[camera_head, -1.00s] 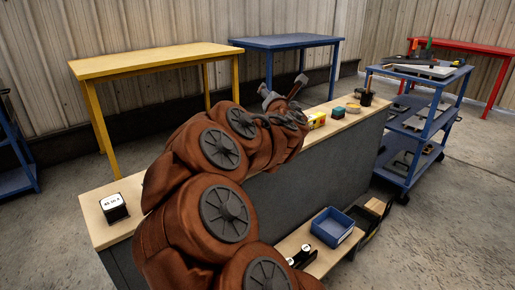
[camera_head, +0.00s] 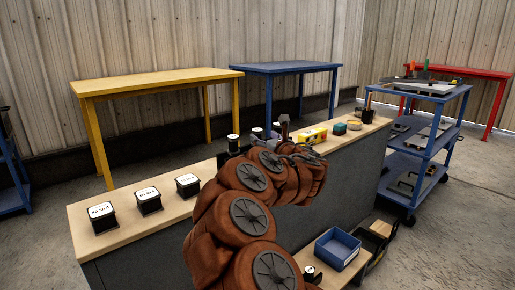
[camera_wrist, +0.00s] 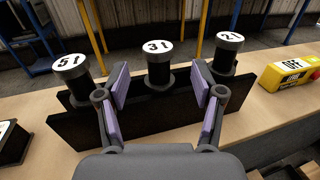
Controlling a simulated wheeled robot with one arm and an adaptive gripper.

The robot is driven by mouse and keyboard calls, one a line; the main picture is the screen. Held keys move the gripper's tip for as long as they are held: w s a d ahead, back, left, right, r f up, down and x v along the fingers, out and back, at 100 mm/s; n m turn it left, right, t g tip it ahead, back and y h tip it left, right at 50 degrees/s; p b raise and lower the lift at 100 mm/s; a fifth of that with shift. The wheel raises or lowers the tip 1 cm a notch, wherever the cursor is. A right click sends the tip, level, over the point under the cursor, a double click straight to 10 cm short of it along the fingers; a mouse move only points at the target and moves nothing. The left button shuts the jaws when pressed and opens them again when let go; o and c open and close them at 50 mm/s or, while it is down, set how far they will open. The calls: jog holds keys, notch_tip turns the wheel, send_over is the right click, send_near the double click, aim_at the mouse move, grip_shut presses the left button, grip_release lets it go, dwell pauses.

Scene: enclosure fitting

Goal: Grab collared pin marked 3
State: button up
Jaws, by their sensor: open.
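In the wrist view, the collared pin with a 3 on its white top (camera_wrist: 158,66) stands upright in a dark block (camera_wrist: 135,118). My gripper (camera_wrist: 160,84) is open, with one purple-padded finger on each side of this pin and visible gaps between. A pin whose label shows a 5 (camera_wrist: 73,76) stands to the left, outside the fingers. A pin whose label shows a 2 (camera_wrist: 227,52) stands to the right, partly behind the right finger. In the head view, my arm hides much of the block.
Several labelled black cubes (camera_head: 149,200) stand at the bench's (camera_head: 130,232) left end. A yellow box (camera_head: 313,135) stands right of the pins and also shows in the wrist view (camera_wrist: 293,73). A blue bin (camera_head: 338,249) sits on a lower shelf. A blue cart (camera_head: 420,138) stands at the right.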

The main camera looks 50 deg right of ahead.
aim_at(260, 133)
jog(key=shift+r+b+x, duration=0.2)
jog(key=shift+b+x, duration=0.45)
jog(key=shift+x, duration=1.7)
jog(key=shift+w, duration=0.3)
grip_shut()
